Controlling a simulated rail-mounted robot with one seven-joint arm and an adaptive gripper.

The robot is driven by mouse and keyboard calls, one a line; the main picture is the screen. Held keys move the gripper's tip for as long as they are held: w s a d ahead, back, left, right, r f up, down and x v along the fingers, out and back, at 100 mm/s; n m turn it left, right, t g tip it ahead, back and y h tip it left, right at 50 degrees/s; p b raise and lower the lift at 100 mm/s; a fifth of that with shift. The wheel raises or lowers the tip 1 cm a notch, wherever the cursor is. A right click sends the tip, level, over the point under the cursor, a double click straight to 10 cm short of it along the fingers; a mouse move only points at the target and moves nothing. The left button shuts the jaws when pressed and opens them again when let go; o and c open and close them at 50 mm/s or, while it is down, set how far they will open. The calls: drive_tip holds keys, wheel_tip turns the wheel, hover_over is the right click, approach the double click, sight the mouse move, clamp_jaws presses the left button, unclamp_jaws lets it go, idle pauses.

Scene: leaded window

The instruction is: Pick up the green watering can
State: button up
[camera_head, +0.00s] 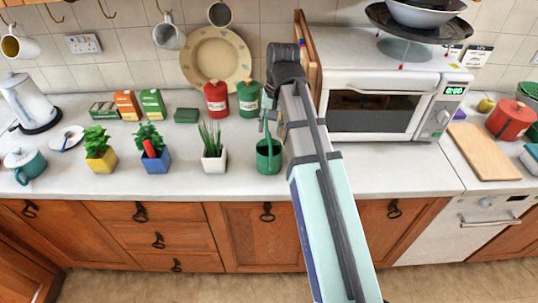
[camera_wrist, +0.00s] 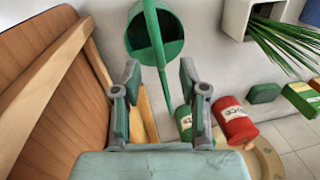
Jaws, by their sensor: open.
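The green watering can (camera_head: 268,160) stands upright on the worktop near its front edge, just left of my arm in the head view. Its thin spout rises up from it. In the wrist view the watering can (camera_wrist: 170,48) is at top centre, seen into its dark opening, with a long thin green part running down the picture between the fingers. My gripper (camera_wrist: 160,78) is open and empty, its two fingers either side of that thin part and apart from it.
Red (camera_head: 216,98) and green (camera_head: 249,98) canisters stand behind the can. A white pot with a spiky plant (camera_head: 214,158) is to its left. A wooden board (camera_head: 308,55) leans beside the microwave (camera_head: 375,105), close to my wrist. Bare worktop lies in front of the microwave.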

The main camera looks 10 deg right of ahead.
drive_tip(key=shift+w+a+f+p, duration=0.15)
drive_tip(key=shift+f+p, duration=0.4)
drive_tip(key=shift+f, duration=0.9)
drive_tip(key=shift+a+f+p, duration=0.15)
drive_tip(key=shift+f+p, duration=0.35)
drive_tip(key=shift+f, duration=0.95)
clamp_jaws()
